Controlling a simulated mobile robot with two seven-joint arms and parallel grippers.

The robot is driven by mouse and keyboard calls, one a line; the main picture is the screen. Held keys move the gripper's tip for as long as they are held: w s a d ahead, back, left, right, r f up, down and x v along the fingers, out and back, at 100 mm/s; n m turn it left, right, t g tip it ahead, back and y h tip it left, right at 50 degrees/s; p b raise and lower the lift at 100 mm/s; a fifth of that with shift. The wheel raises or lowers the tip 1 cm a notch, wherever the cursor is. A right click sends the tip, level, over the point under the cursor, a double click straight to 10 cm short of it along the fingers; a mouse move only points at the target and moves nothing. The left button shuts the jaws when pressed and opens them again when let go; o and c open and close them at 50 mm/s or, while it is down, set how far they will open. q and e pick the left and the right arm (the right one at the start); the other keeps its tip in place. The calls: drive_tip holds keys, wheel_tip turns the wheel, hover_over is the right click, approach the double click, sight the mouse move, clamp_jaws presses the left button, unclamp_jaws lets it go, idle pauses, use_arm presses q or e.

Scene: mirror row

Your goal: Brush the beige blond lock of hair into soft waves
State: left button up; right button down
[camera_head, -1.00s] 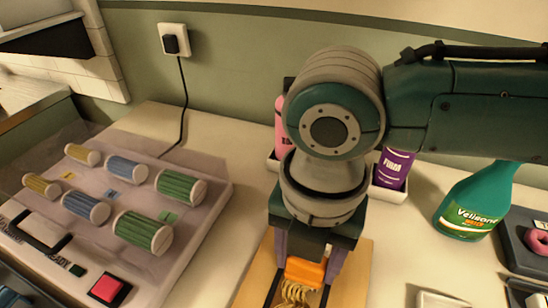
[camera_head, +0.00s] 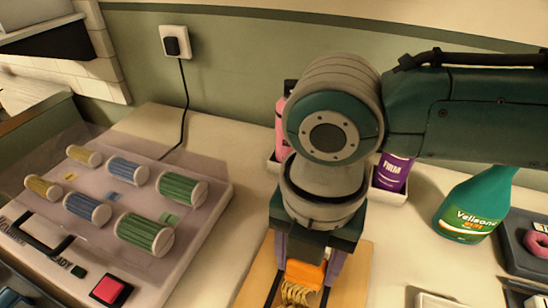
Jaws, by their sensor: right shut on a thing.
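My right gripper (camera_head: 303,275) reaches down over a light wooden board (camera_head: 350,283) at the bottom middle. Its fingers are shut on an orange block-like piece (camera_head: 304,273), which looks like the handle or body of the brush. The beige blond lock of hair (camera_head: 295,293) shows wavy strands just below the orange piece, at the picture's bottom edge. Whether bristles are in the hair is hidden. My left gripper is not in view.
A roller heater (camera_head: 205,200) with several green, blue and yellow rollers stands at left. A pink bottle (camera_head: 280,130) and a purple bottle (camera_head: 393,172) stand in a white tray behind my arm. A green spray bottle (camera_head: 470,208) and a dark tray (camera_head: 515,240) are at right.

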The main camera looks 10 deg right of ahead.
drive_tip(key=shift+s, duration=0.1)
drive_tip(key=shift+s+a+p, duration=0.45)
drive_tip(key=shift+s+p, duration=0.15)
drive_tip(key=shift+p, duration=0.1)
drive_tip(key=shift+s+a, duration=0.15)
drive_tip(key=shift+s, duration=0.15)
drive_tip(key=shift+s+a+p, duration=0.3)
drive_tip(key=shift+s+p, duration=0.1)
drive_tip(key=shift+p, duration=0.05)
drive_tip(key=shift+s+a+p, duration=0.3)
drive_tip(key=shift+s+a, duration=0.05)
drive_tip(key=shift+s, duration=0.15)
drive_tip(key=shift+s+a+p, duration=0.55)
drive_tip(key=shift+s+a, duration=0.1)
drive_tip(key=shift+s, duration=0.25)
